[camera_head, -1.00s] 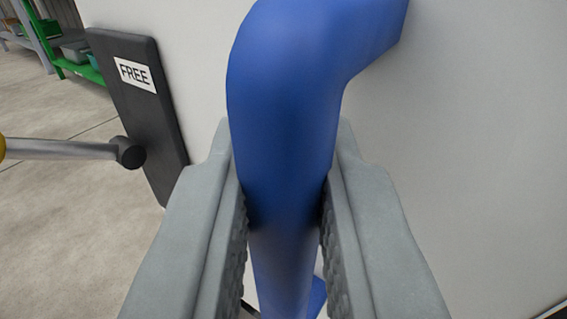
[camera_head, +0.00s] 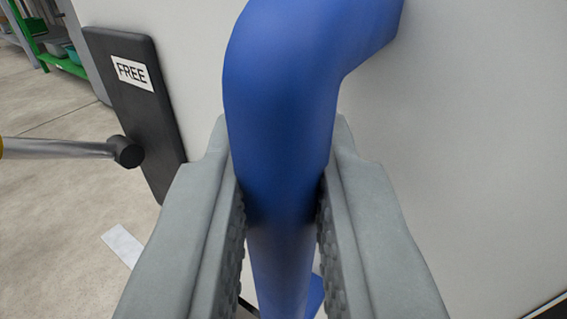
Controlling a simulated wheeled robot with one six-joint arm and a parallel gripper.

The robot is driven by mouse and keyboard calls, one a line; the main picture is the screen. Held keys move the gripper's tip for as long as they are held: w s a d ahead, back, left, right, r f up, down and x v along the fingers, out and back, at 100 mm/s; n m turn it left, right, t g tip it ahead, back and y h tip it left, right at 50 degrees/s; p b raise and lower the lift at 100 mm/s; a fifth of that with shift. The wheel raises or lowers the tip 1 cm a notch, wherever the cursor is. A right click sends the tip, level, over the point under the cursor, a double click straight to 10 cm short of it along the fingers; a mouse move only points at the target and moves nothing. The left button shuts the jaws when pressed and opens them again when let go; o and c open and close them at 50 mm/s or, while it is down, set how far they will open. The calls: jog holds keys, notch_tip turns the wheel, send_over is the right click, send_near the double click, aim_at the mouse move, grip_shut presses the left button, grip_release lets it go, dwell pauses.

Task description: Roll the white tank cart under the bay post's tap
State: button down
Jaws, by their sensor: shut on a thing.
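My gripper (camera_head: 282,205) is shut on a thick blue bent handle (camera_head: 280,110), with one grey finger on each side of it. The handle joins a large white surface (camera_head: 460,130), which looks like the side of the white tank cart. A dark panel with a "FREE" label (camera_head: 132,72) is on the white surface at the left. A metal bar with a black knob (camera_head: 127,152) sticks in front of that panel from the left edge. The bay post and its tap cannot be made out. The cart's wheels are hidden.
A green shelf (camera_head: 62,62) with bins stands at the far upper left. The concrete floor (camera_head: 60,200) at the left is open. A pale strip (camera_head: 122,244) lies on the floor at the lower left.

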jog(key=s+d, duration=1)
jog(key=d, duration=0.4)
jog(key=shift+s, duration=0.15)
jog(key=shift+d, duration=0.1)
jog(key=c, duration=1.4)
grip_release()
jog(key=shift+s+d, duration=0.1)
jog(key=shift+d, duration=0.1)
jog(key=shift+c, duration=0.2)
jog(key=s, duration=1.7)
jog(key=shift+s+a, duration=0.2)
jog(key=shift+a, duration=0.2)
